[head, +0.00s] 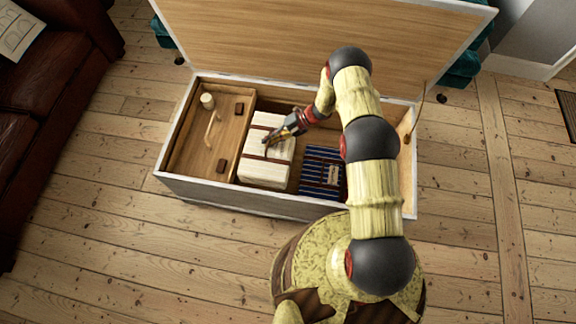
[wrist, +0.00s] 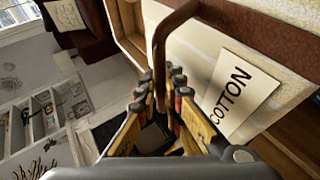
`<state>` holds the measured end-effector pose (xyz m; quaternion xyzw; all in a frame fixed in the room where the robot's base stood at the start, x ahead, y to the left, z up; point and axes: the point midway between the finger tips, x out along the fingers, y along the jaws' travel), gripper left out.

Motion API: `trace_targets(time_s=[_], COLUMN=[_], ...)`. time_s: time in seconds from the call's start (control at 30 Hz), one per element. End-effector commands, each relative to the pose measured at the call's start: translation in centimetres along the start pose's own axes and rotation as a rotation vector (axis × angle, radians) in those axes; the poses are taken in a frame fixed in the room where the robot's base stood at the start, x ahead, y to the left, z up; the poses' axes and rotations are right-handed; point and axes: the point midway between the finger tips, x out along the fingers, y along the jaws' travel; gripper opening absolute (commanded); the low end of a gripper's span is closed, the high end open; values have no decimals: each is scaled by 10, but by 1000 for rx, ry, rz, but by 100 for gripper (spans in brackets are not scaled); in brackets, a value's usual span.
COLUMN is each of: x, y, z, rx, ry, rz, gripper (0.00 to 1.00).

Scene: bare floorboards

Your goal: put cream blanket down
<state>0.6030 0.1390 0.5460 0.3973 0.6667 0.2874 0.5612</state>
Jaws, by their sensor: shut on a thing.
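The cream blanket (head: 262,172) is a folded, block-shaped bundle with a dark brown strap, in the middle of an open wooden chest (head: 290,206). In the wrist view the blanket (wrist: 205,55) shows a brown carrying handle (wrist: 160,45) and a white tag reading "COTTON" (wrist: 243,88). My gripper (head: 268,141) reaches in from the right over the blanket's top. In the wrist view my gripper (wrist: 163,82) has its fingers closed around the handle. The blanket's underside is hidden, so I cannot tell whether it rests on the chest floor.
Left of the blanket is a wooden tray (head: 188,150) with a pale roll (head: 208,100) and dark blocks. A blue striped bundle (head: 320,172) lies close on its right. The chest lid (head: 300,40) stands open behind. A brown sofa (head: 45,120) is at left; floorboards in front are clear.

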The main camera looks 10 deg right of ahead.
Motion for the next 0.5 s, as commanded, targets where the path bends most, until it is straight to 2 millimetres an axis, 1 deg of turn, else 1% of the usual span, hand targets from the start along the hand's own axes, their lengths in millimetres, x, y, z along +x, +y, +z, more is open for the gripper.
trace_targets(time_s=[0.17,0.5], x=[10,49], y=[-17,-79], z=[1,16], rx=[-8,-6], ry=[11,10], rz=[-2,-1], gripper=[0,0])
